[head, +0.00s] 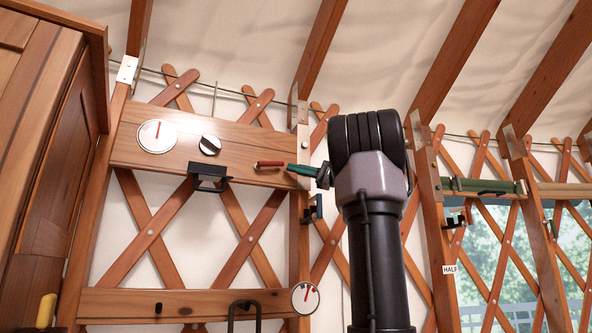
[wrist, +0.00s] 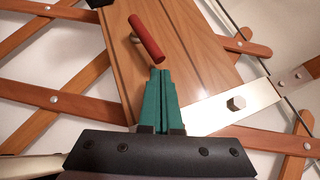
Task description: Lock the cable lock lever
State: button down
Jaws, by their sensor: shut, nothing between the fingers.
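A red lever (head: 270,164) is mounted on the upper wooden board and lies about level in the head view. In the wrist view the red lever (wrist: 146,38) slants, with a metal pivot near its upper end. My gripper (head: 290,168) comes in from the right, its green fingers at the lever's right end. In the wrist view my gripper (wrist: 160,72) is shut and empty, its tips just below the lever's lower end. I cannot tell whether they touch it.
The wooden board (head: 125,150) also carries a white dial (head: 157,136) and a black knob (head: 210,145). A black bracket (head: 209,178) sits below it. A metal plate with a bolt (wrist: 236,103) lies right of my fingers. A wooden cabinet (head: 50,150) stands at the left.

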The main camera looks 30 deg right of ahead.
dwell(0.4)
jog(key=shift+r+n, duration=0.3)
jog(key=shift+r, duration=0.05)
